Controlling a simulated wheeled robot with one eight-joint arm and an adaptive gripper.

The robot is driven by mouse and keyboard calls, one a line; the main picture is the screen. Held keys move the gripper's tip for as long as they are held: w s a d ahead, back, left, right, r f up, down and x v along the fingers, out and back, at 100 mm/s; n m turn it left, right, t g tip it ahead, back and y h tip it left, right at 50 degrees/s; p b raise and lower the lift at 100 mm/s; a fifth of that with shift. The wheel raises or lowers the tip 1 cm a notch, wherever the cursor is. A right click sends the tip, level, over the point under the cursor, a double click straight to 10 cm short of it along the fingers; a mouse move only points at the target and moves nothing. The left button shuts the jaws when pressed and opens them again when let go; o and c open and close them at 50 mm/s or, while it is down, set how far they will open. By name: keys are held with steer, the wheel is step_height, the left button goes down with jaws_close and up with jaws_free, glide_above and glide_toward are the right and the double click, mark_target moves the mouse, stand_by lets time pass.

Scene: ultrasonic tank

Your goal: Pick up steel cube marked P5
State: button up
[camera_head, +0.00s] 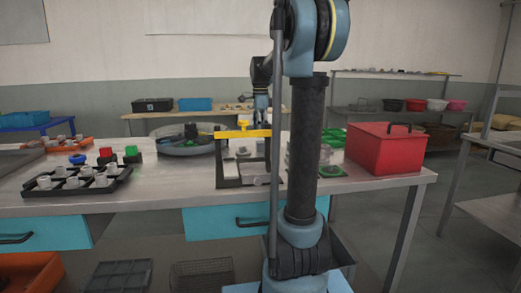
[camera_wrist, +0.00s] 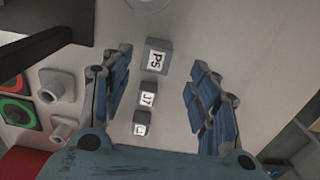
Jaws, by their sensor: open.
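The steel cube marked P5 (camera_wrist: 156,59) is in the upper middle of the wrist view, a grey block with a white label on the pale surface. It lies in line between the open fingers of my gripper (camera_wrist: 159,72), with a clear gap on both sides. Two smaller labelled cubes are in a row below it: a middle cube (camera_wrist: 147,93) and a lower cube (camera_wrist: 141,124). Their labels are hard to read. In the head view my arm reaches over the bench behind a yellow-topped frame (camera_head: 243,134), and I cannot make out the P5 cube there.
Grey fittings (camera_wrist: 62,84) and a green-ringed piece (camera_wrist: 16,111) lie left of my fingers in the wrist view. A dark bar crosses its upper left. A red box (camera_head: 385,150) stands at the bench's right end. A black tray (camera_head: 75,188) of parts is at left.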

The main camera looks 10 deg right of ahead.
mark_target(261, 142)
steer(key=shift+s+d+f, duration=0.1)
steer(key=shift+f, duration=1.45)
steer(key=shift+s+d+f, duration=0.1)
steer(key=shift+f, duration=1.45)
jaws_close()
